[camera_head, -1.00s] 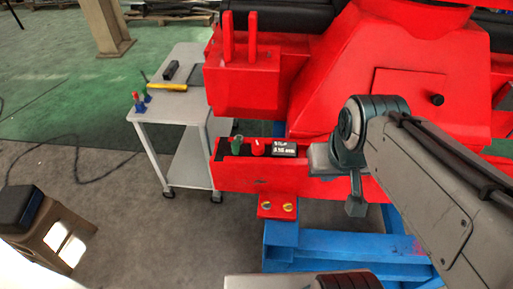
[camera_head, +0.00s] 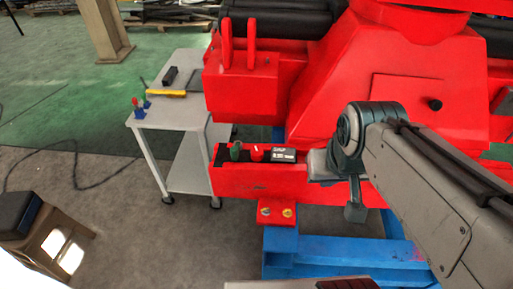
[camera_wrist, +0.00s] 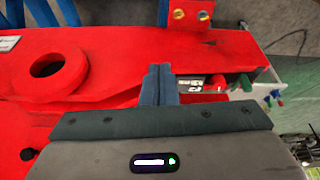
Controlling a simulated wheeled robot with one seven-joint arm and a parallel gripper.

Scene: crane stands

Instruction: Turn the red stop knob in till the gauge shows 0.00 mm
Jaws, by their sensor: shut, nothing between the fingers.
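In the wrist view the red knob (camera_wrist: 215,83) and gauge (camera_wrist: 190,84) show to the right of my gripper (camera_wrist: 160,72). Its fingers are shut with nothing between them, apart from the knob. The gauge lies between fingers and knob in that view.
The red machine (camera_head: 330,100) rises above and behind the recess. A blue frame (camera_head: 330,250) lies below it. A grey trolley (camera_head: 168,113) with tools stands to the left, and a stool (camera_head: 40,240) at the lower left. The floor between is mostly clear.

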